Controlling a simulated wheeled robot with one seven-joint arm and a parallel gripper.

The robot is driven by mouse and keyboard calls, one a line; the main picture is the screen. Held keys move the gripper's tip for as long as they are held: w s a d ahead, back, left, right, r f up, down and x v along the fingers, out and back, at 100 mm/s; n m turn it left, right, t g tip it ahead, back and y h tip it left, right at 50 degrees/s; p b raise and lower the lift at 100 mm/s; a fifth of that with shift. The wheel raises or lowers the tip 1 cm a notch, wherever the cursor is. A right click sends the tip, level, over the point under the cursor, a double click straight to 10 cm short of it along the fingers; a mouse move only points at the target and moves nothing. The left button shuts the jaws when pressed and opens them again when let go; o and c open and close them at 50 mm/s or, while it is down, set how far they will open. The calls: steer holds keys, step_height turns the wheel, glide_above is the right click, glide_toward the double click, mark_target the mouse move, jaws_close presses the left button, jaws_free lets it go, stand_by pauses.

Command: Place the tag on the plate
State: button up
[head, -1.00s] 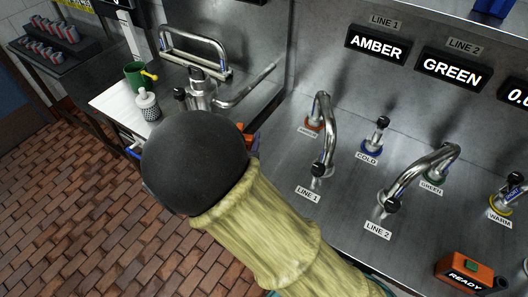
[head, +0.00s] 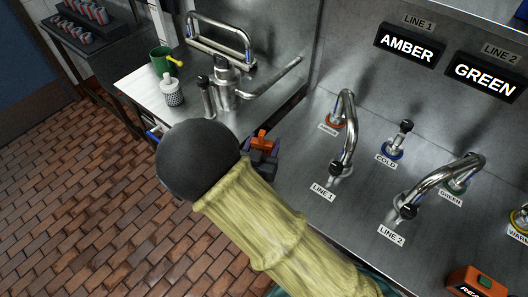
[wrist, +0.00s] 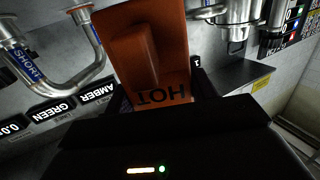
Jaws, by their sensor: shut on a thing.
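The tag is an orange piece marked "HOT" (wrist: 160,92), with a raised rib, seen upside down in the wrist view. My gripper (wrist: 155,80) is shut on it, with dark fingers at its two sides. In the head view the orange tag (head: 263,139) shows above my dark gripper (head: 262,157), just past the round black end of my arm. It is held in front of the left end of the steel counter, below the silver tap unit (head: 222,85). I cannot tell for sure which surface is the plate.
Two curved taps, LINE 1 (head: 347,130) and LINE 2 (head: 440,180), and a COLD knob (head: 399,140) stand to the right. A green mug (head: 165,61) and a white-topped shaker (head: 172,91) stand on the white surface at left. Brick floor lies at lower left.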

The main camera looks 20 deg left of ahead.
steer(key=shift+f, duration=2.05)
steer(key=shift+f, duration=0.15)
steer(key=o, duration=1)
steer(key=s+d+b, duration=0.1)
steer(key=s+b, duration=0.1)
steer(key=s, duration=1)
steer(key=shift+d+r, duration=0.2)
steer(key=shift+r, duration=0.2)
steer(key=shift+w, duration=0.1)
